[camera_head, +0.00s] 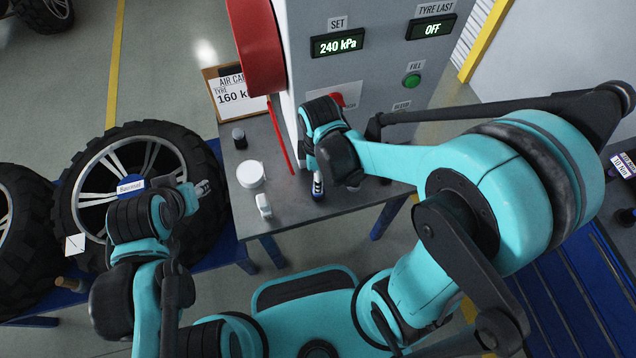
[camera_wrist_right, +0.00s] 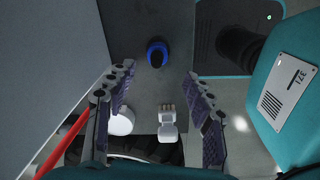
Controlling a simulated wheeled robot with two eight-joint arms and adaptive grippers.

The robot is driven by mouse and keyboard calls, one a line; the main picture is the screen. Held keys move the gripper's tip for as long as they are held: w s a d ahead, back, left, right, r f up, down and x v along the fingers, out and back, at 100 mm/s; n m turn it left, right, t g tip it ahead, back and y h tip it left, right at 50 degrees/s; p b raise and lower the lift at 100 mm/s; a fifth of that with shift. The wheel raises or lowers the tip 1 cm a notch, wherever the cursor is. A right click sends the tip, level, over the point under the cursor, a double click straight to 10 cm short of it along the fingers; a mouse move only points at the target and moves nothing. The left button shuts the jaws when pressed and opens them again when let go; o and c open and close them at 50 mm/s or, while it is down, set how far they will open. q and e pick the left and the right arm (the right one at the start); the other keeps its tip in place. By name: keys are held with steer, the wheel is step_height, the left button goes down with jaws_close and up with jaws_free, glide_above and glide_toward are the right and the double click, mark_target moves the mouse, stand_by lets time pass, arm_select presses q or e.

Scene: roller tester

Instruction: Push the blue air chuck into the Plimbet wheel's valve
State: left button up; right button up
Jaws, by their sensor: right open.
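A small upright piece with a blue collar (camera_head: 317,187), likely the blue air chuck, is at the grey table's front edge; its blue part shows in the right wrist view (camera_wrist_right: 157,54). My right gripper (camera_head: 325,165) is open and empty close to it; in the wrist view its fingers (camera_wrist_right: 160,80) are apart, with the blue part beyond their tips. My left gripper (camera_head: 202,188) is beside a spoked wheel (camera_head: 88,200) with a small blue-and-white hub label I cannot read surely; its jaw state is unclear. I cannot identify the Plimbet wheel or a valve.
The grey table (camera_head: 290,210) also holds a white round piece (camera_head: 250,174), a small white fitting (camera_head: 264,206) and a dark capped cylinder (camera_head: 239,138). A sign (camera_head: 235,93) and a grey machine (camera_head: 375,70) with a red drum (camera_head: 255,45) stand behind. Another tyre (camera_head: 20,215) is far left.

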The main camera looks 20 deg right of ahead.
steer(key=shift+w+a+f+n, duration=0.15)
steer(key=shift+a+f+n, duration=0.1)
steer(key=shift+f+n, duration=0.05)
step_height(320, 180, down, 3)
steer(key=shift+d+r+b, duration=0.1)
steer(key=shift+r+b, duration=0.05)
steer(key=shift+b, duration=0.6)
steer(key=f+b, duration=0.1)
steer(key=f, duration=0.1)
steer(key=f+b, duration=0.2)
steer(key=f, duration=0.1)
steer(key=shift+w+d, duration=0.2)
jaws_close()
